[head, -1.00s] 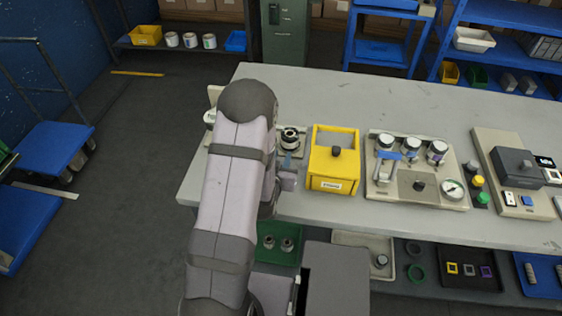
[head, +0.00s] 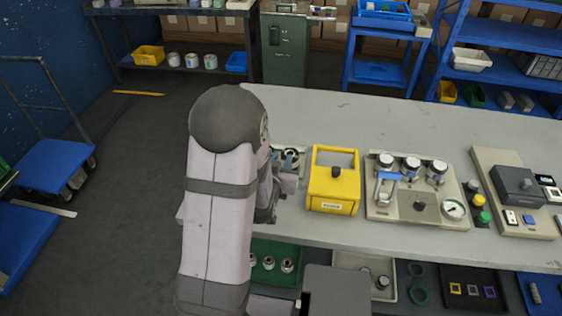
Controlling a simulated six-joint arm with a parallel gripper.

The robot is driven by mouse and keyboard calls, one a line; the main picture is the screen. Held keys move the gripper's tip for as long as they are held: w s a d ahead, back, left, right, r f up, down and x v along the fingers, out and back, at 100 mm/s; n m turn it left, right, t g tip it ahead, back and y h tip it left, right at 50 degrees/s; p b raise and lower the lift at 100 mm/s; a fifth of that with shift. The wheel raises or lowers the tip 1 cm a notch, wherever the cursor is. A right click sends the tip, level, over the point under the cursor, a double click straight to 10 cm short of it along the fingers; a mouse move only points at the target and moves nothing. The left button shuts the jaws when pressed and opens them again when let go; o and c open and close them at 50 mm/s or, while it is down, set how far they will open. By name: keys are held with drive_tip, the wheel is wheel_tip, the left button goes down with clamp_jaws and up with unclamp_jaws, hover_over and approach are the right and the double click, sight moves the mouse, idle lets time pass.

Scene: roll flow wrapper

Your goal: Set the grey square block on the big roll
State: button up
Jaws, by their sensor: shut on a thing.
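My gripper (head: 284,160) is over the left part of the bench, just right of my arm. Its fingers are shut, but what they hold is too small and covered to make out. A dark round part with a pale rim (head: 291,153) stands right by the fingertips; whether they touch is unclear. I cannot tell the big roll for sure; my arm hides much of the station there. A small grey square piece (head: 472,290) lies in the black tray (head: 473,305) on the lower shelf; I cannot tell if it is the task's block.
A yellow box with a handle (head: 333,187) stands close right of the gripper. Further right are a beige station with several jars (head: 405,208) and a control panel (head: 520,200). The bench top (head: 390,115) behind them is clear.

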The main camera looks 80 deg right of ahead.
drive_tip(key=shift+s+a+r+p, duration=0.1)
drive_tip(key=shift+r+p, duration=0.35)
drive_tip(key=shift+a+p, duration=0.2)
drive_tip(key=shift+p, duration=0.45)
drive_tip(key=p, duration=0.1)
drive_tip(key=a+p, duration=0.1)
drive_tip(key=p, duration=0.1)
drive_tip(key=shift+s+f, duration=0.25)
drive_tip(key=shift+f, duration=0.05)
drive_tip(key=shift+s+p, duration=0.1)
drive_tip(key=shift+p, duration=0.9)
drive_tip(key=d+p, duration=0.1)
drive_tip(key=d, duration=0.2)
drive_tip(key=d+p, duration=0.2)
drive_tip(key=d, duration=0.1)
drive_tip(key=d+p, duration=0.1)
drive_tip(key=d, duration=0.2)
drive_tip(key=shift+s+p, duration=0.3)
drive_tip(key=shift+p, duration=0.05)
drive_tip(key=d+r, duration=0.1)
drive_tip(key=d, duration=0.1)
drive_tip(key=d+r, duration=0.1)
drive_tip(key=shift+d+r, duration=0.2)
drive_tip(key=shift+d, duration=0.2)
drive_tip(key=shift+a+f, duration=0.1)
drive_tip(key=shift+f, duration=0.15)
drive_tip(key=shift+f, duration=0.1)
